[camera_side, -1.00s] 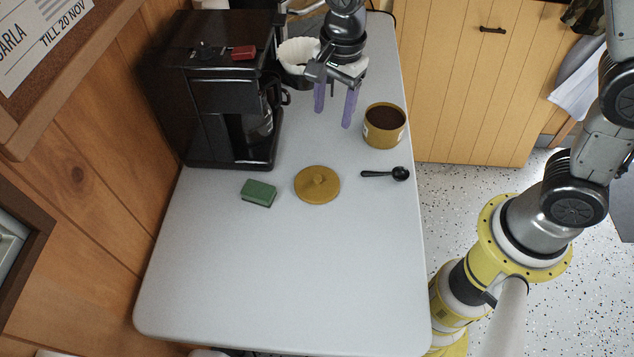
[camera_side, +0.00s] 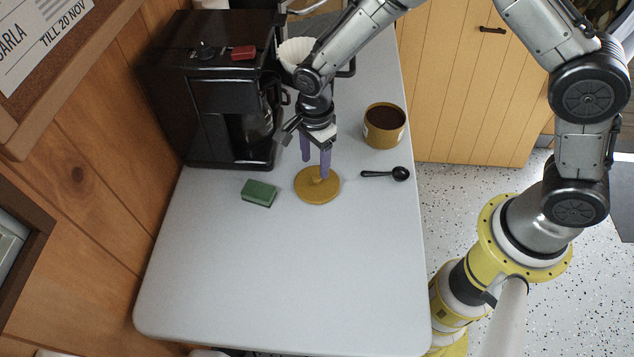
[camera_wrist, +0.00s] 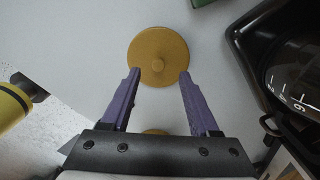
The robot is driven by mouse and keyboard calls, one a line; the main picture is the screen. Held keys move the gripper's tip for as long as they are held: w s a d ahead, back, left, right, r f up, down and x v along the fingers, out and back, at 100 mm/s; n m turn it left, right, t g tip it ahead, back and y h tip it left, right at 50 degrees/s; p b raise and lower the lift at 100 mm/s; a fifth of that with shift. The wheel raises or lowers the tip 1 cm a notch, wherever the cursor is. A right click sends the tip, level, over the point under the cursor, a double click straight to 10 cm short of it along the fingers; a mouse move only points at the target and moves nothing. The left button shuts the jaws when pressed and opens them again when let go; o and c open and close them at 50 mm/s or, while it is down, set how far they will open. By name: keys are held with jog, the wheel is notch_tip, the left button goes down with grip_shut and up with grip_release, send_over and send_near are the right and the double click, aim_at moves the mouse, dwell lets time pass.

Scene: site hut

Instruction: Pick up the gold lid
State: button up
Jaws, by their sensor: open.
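The gold lid (camera_side: 317,190) is a round disc with a small knob on top. It lies flat on the pale table in the side view, between a green sponge and a black scoop. In the wrist view the lid (camera_wrist: 158,48) is ahead of my fingertips, its knob lying between their lines. My gripper (camera_side: 315,168) is open and empty, with purple fingers pointing down at the lid's far edge. In the wrist view my gripper (camera_wrist: 159,74) has its fingers spread on either side. Whether a fingertip touches the lid I cannot tell.
A green sponge (camera_side: 259,193) lies left of the lid. A black scoop (camera_side: 386,174) lies to its right, near an open gold tin (camera_side: 384,126) of dark grounds. A black coffee machine (camera_side: 215,95) stands behind left. The table's front (camera_side: 285,280) is clear.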

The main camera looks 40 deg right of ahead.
aim_at(317, 177)
jog(key=f, duration=0.4)
jog(key=shift+s+d+f, duration=0.15)
jog(key=shift+d+f, duration=0.05)
jog(key=shift+f, duration=0.2)
grip_shut()
